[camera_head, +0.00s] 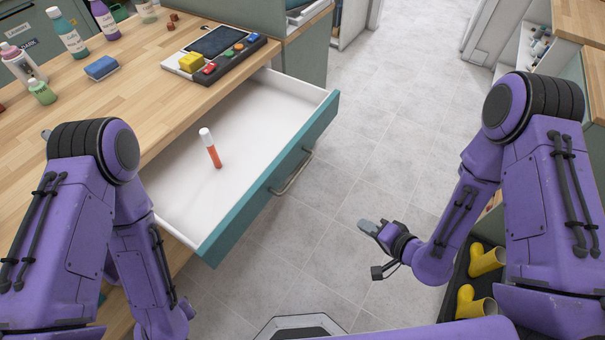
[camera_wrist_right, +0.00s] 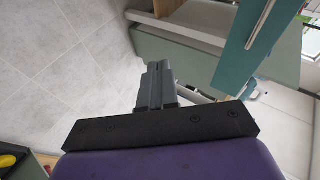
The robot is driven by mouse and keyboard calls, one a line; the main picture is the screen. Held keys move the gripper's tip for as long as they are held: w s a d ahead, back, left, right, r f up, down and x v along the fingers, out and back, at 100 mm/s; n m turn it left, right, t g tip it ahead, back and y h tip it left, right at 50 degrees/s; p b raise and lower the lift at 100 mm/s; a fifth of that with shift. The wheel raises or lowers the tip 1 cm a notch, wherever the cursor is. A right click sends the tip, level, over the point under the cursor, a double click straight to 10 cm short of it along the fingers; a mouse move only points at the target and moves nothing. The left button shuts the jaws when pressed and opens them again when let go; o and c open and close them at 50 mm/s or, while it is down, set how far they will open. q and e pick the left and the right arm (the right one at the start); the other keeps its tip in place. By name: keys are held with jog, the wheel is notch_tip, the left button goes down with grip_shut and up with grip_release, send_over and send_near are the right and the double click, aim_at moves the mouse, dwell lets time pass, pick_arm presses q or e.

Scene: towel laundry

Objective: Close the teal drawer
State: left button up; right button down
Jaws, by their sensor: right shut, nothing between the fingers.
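The teal drawer (camera_head: 268,192) is pulled well out from under the wooden counter. Its white inside holds a tube with a white cap and orange-red body (camera_head: 210,148). A metal bar handle (camera_head: 292,174) runs along its teal front. My right gripper (camera_head: 367,227) is shut and empty, apart from the drawer front and to its right over the floor. In the right wrist view its fingers (camera_wrist_right: 154,84) are together, and the teal drawer front (camera_wrist_right: 258,38) shows at upper right. My left arm reaches down at the left; its gripper is hidden.
The wooden counter (camera_head: 140,110) carries several bottles, a blue sponge (camera_head: 101,67) and a control panel with coloured buttons (camera_head: 213,56). Yellow boots (camera_head: 474,303) stand on a dark tray at lower right. The tiled floor (camera_head: 390,130) before the drawer is clear.

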jog(key=w+a+r+y+p, duration=0.15)
jog(key=a+r+y, duration=0.35)
jog(key=r, duration=0.5)
jog(key=w+a+f+y+p, duration=0.1)
jog(key=w+a+f+p, duration=0.1)
jog(key=w+a, duration=0.6)
jog(key=shift+w+a+f+n+y+p, duration=0.35)
jog(key=shift+a+p, duration=0.35)
jog(key=shift+a, duration=0.45)
